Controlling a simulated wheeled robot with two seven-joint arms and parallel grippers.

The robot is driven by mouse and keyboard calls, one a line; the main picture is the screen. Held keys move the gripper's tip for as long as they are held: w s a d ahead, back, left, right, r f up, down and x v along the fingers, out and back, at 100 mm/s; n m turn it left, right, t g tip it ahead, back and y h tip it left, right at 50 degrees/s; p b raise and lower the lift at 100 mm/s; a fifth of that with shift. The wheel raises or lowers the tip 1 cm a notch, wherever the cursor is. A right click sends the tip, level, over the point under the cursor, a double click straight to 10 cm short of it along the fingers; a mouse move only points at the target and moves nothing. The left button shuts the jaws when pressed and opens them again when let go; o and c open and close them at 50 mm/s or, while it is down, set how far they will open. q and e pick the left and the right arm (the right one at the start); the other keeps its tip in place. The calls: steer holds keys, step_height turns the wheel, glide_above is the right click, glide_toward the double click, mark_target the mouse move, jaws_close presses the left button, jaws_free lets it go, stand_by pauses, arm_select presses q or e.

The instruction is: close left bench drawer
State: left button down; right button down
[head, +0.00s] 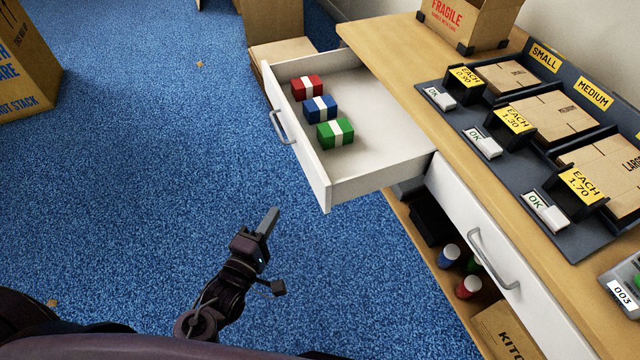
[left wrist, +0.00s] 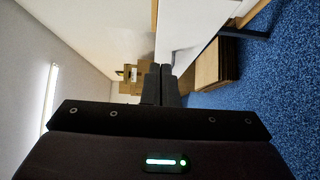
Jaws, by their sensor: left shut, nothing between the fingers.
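The left bench drawer (head: 380,165) is white and stands pulled out from the bench in the head view. Its grey bar handle (head: 281,127) is on the front panel (head: 297,140), facing left. Inside lie a red block (head: 307,87), a blue block (head: 320,108) and a green block (head: 335,132), each with a white band. My left gripper (head: 269,222) is shut and empty, in front of the drawer's near corner and apart from it. Its shut fingers also show in the left wrist view (left wrist: 160,84). My right gripper is not in view.
The wooden bench (head: 410,85) carries a dark tray of flat cartons (head: 550,117) and a FRAGILE box (head: 466,20). A second white drawer (head: 480,235) is shut. Below it are bottles (head: 468,286). A large carton (head: 25,60) stands at far left; blue carpet between is mostly clear.

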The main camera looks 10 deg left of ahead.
arm_select(q)
glide_toward(315, 167)
steer(key=w+a, duration=0.3)
steer(key=d, duration=0.1)
steer(key=w+d, duration=0.2)
steer(key=shift+w+f, duration=0.25)
steer(key=shift+f, duration=0.05)
steer(key=shift+w+d, duration=0.25)
steer(key=shift+d, duration=0.2)
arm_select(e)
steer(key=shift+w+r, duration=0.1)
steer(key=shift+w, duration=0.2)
